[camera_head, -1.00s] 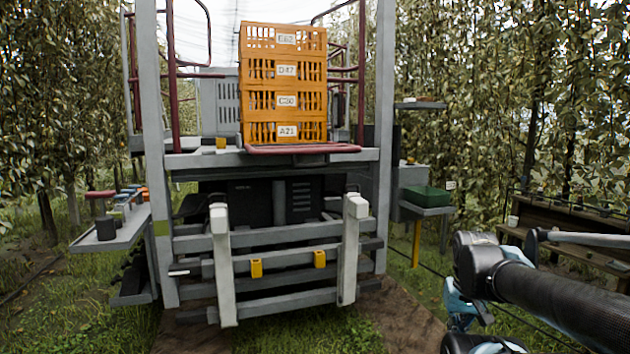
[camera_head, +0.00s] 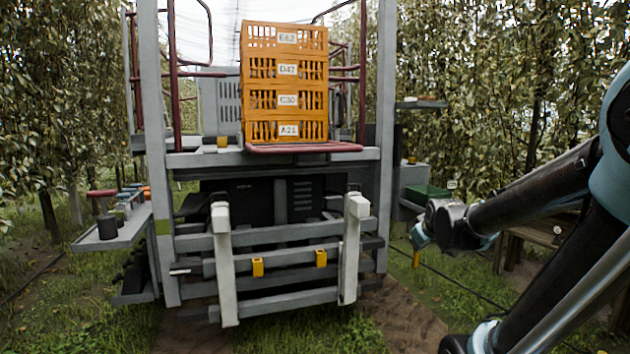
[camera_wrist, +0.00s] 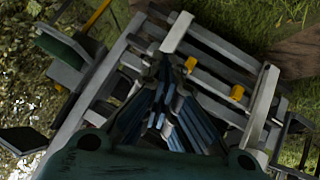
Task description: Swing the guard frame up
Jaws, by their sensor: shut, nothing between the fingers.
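A dark red frame (camera_head: 304,148) lies flat along the front edge of the platform deck, below the orange crates; I take it for the guard frame. Dark red rails also stand upright at both sides of the deck. My gripper (camera_wrist: 166,72) is shut and empty in the wrist view, its fingers pointing toward the grey bars of the platform's front. In the head view my arm comes in from the right, and its end hangs right of the platform, apart from the red frame. The fingers are not clear there.
Several stacked orange crates (camera_head: 286,85) stand behind the red frame. Two grey posts (camera_head: 222,265) with pale tops and yellow blocks (camera_head: 257,267) are on the lower bars. A side shelf (camera_head: 115,232) is at left, a green box (camera_head: 427,192) at right. Grass is open in front.

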